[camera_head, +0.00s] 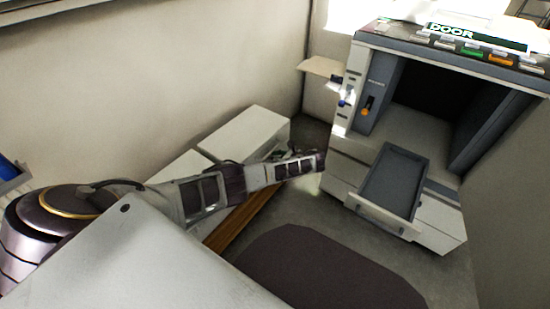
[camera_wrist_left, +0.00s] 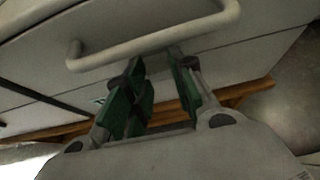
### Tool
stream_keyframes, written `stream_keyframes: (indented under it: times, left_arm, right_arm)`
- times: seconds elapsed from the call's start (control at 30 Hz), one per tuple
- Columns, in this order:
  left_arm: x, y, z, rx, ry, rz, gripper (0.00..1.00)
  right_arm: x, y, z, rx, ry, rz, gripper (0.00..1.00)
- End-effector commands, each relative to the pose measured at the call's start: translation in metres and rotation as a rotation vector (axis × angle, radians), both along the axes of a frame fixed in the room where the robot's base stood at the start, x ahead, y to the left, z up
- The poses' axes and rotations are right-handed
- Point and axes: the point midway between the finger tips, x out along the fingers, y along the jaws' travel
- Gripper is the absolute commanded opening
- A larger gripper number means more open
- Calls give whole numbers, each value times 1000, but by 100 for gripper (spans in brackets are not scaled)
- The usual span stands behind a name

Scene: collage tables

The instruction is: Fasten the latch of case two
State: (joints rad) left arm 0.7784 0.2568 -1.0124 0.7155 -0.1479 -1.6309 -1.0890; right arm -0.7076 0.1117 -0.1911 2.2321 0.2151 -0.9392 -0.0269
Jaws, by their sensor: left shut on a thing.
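Two white cases stand in a row along the left wall in the head view, a far one (camera_head: 243,133) and a nearer one (camera_head: 180,170); no number shows on them. My left gripper (camera_head: 318,161) is at the front side of the far case. In the left wrist view, its green-padded fingers (camera_wrist_left: 157,62) reach to a pale bar handle (camera_wrist_left: 105,54) on a white front. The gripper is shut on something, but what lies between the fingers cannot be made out. No latch can be clearly told. My right gripper is out of view.
A brown wooden strip (camera_head: 236,213) runs low along the cases. A grey cabinet (camera_head: 434,235) with an open drawer (camera_head: 393,185) stands at the right.

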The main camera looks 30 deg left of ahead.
Motion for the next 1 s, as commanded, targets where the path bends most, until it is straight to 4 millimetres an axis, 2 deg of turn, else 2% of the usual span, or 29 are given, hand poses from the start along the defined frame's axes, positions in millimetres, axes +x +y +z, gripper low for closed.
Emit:
stream_keyframes:
  times: [0.03,0.37,0.4,0.53,1.0]
  left_arm:
    - [1,5,3,3,-1,3,1]
    - [1,7,3,5,-2,5,1]
    - [1,7,3,5,-2,5,30]
    - [1,6,2,3,-2,3,46]
    - [0,0,3,-1,0,1,46]
  right_arm:
    - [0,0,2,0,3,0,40]
    - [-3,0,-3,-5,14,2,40]
    - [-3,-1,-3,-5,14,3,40]
    - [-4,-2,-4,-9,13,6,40]
    - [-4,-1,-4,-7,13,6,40]
